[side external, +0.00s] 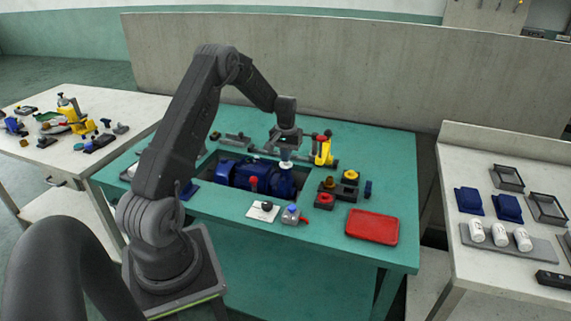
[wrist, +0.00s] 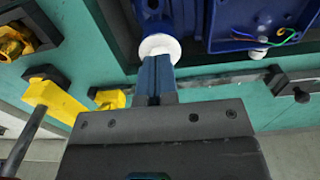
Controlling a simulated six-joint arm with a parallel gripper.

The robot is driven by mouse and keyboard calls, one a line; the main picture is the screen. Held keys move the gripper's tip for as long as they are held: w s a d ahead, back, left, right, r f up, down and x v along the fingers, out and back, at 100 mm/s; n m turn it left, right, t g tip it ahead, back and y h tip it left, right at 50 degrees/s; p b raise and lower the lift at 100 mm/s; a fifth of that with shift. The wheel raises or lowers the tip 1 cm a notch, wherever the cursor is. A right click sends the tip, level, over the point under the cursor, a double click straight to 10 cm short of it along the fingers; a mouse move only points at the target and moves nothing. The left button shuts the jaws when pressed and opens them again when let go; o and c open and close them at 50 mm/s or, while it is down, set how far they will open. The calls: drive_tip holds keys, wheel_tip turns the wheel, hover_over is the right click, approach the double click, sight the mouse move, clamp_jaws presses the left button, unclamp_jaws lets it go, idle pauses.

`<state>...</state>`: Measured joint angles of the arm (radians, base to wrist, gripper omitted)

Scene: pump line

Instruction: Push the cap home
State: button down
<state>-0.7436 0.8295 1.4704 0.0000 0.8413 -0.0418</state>
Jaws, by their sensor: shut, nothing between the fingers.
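The white round cap (wrist: 158,46) sits at the blue pump (wrist: 190,12), at the end of a blue neck in the wrist view. In the side view the cap (side external: 286,165) shows as a small white spot just below my gripper. My gripper (wrist: 156,62) is shut and empty, with its fingertips at the cap's near edge. I cannot tell whether they touch it. In the side view my gripper (side external: 285,152) is above the right end of the blue pump (side external: 240,175). How deep the cap sits is hidden.
An open blue box with coloured wires (wrist: 262,25) is beside the cap. A yellow clamp (side external: 323,152) stands right of my gripper. A red tray (side external: 372,227) lies on the green table's front right. Knobs and small fittings surround the pump. A side table (side external: 510,285) holds white bottles.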

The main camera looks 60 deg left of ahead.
idle(0.5)
drive_tip(key=shift+r, duration=3.55)
drive_tip(key=shift+d+r, duration=0.1)
drive_tip(key=s+d+r+m+t+y, duration=0.1)
drive_tip(key=s+d+r+m, duration=0.1)
drive_tip(key=d+r, duration=0.75)
drive_tip(key=s+d+r+m+t, duration=0.25)
drive_tip(key=d+r, duration=0.35)
drive_tip(key=d, duration=0.6)
drive_tip(key=s+d+r+m+t+h, duration=0.1)
drive_tip(key=s+d+m, duration=0.3)
drive_tip(key=s+d, duration=1)
drive_tip(key=shift+s+d+r+t, duration=0.15)
drive_tip(key=shift+s+t, duration=0.4)
drive_tip(key=shift+s, duration=0.55)
